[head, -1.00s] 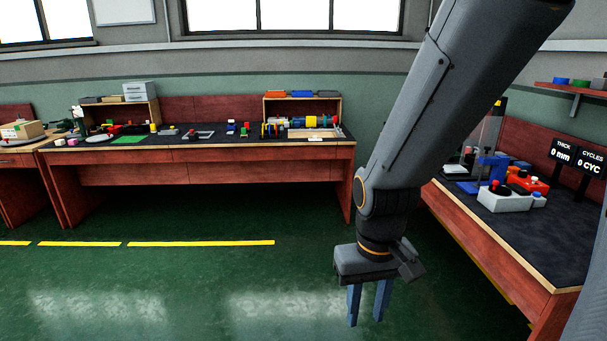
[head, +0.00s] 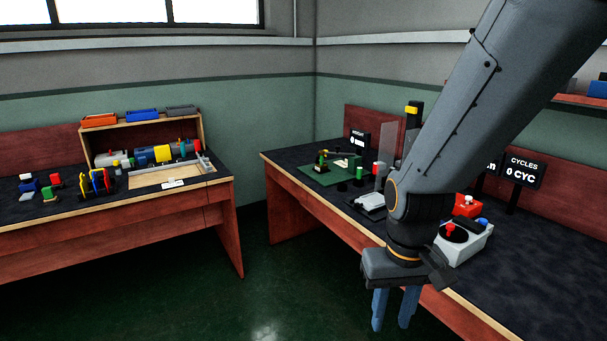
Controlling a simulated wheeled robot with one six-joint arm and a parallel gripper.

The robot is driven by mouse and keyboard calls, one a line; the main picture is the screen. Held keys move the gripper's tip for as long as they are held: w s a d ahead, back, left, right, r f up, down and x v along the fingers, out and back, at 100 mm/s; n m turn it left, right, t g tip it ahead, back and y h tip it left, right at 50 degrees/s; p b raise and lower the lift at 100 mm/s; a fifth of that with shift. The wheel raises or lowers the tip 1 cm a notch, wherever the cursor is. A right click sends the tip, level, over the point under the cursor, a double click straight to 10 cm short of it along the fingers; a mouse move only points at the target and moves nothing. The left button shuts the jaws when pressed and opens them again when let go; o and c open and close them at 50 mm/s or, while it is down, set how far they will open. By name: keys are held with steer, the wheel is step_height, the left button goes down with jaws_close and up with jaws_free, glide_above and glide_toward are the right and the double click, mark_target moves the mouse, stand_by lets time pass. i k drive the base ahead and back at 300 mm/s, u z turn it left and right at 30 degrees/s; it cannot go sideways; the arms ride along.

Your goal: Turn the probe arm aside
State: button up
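My gripper (head: 394,308) hangs fingers down in front of the right bench, low in the head view. Its two blue fingers are apart with nothing between them. A green mat (head: 318,177) lies at the far end of the right bench. On it stands a small device with a dark, yellow-marked arm (head: 326,153), which may be the probe arm; it is too small to be sure. A small display (head: 357,141) stands behind it. My gripper is well away from the device, nearer to me. My arm hides part of the right bench.
The right bench (head: 292,186) also carries a grey-white box with a red knob (head: 463,242), a clear upright panel and a cycles display (head: 521,170). The left bench (head: 120,209) holds a shelf box with colourful parts. Green floor (head: 262,295) is free between the benches.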

mark_target(321, 153)
steer(key=u, duration=0.2)
steer(key=i, duration=1)
steer(key=u, duration=0.75)
steer(key=i, duration=1.4)
steer(key=z, duration=0.95)
steer(key=i, duration=1.1)
steer(key=z, duration=0.95)
